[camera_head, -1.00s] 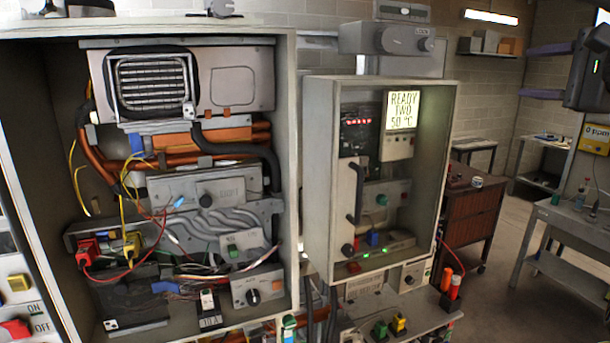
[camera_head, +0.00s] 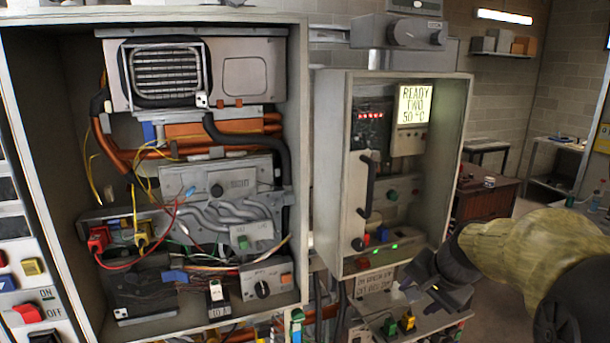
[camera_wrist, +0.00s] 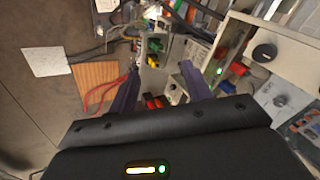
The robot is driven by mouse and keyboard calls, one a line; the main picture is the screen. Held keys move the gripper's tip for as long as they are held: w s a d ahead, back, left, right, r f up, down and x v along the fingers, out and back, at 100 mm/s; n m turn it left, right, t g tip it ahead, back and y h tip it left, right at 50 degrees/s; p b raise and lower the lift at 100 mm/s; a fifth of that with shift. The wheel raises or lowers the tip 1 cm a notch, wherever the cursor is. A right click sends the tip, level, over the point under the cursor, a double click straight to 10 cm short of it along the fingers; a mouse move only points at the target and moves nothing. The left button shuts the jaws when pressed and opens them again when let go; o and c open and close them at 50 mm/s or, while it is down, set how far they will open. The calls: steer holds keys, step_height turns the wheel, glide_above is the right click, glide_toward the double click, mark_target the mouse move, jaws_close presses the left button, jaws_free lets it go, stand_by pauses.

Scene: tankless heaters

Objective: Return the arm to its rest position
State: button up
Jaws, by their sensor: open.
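My gripper (camera_wrist: 160,82) shows in the wrist view with its two purple fingers spread apart and nothing between them. In the head view my arm (camera_head: 515,245) reaches in from the right edge, and the dark gripper end (camera_head: 445,290) is low, in front of the lower right of the small heater cabinet (camera_head: 335,180). Its fingertips are hard to make out there.
A large open heater cabinet (camera_head: 300,200) with wires and pipes stands on the left. Below the small cabinet is a ledge with green and yellow plugs (camera_head: 408,322). A brown cabinet (camera_head: 485,200) stands behind my arm.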

steer(key=s+a+f+n+g, duration=0.1)
steer(key=s+a+f+n, duration=0.3)
steer(key=s+f, duration=0.3)
steer(key=s+a+f+n+g+h, duration=0.1)
steer(key=s+a+f+n+g, duration=0.1)
steer(key=s+f+n, duration=0.3)
step_height(320, 180, down, 2)
steer(key=shift+s+a+f+h+b, duration=0.2)
steer(key=shift+s+a+h+b, duration=0.15)
steer(key=shift+s+a, duration=0.65)
steer(key=shift+s+d, duration=0.1)
steer(key=shift+d, duration=0.05)
